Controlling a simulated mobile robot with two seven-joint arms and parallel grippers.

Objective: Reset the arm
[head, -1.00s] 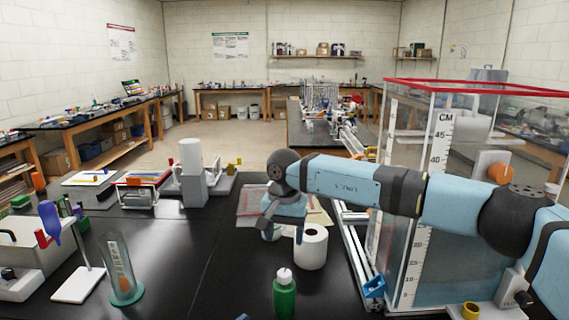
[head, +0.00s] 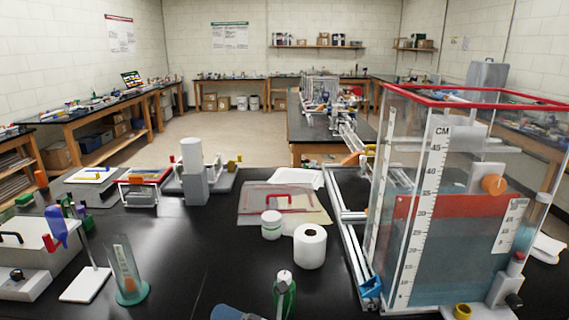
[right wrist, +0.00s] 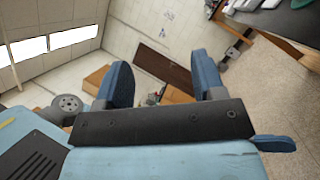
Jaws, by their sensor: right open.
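My right arm no longer spans the bench in the head view. A blue and grey piece of my own body shows at the bottom edge, too cropped to tell which part. In the right wrist view my right gripper (right wrist: 160,62) is open, its two blue fingers apart with nothing between them. Beyond them are floor, wall and wooden furniture. My left gripper is not clearly in view.
A tall clear tank with a red rim (head: 420,200) stands at right, beside a metal rail frame (head: 350,230). A green bottle (head: 285,298) is at the front. A glass cylinder (head: 126,275) and white stand (head: 85,284) are at left.

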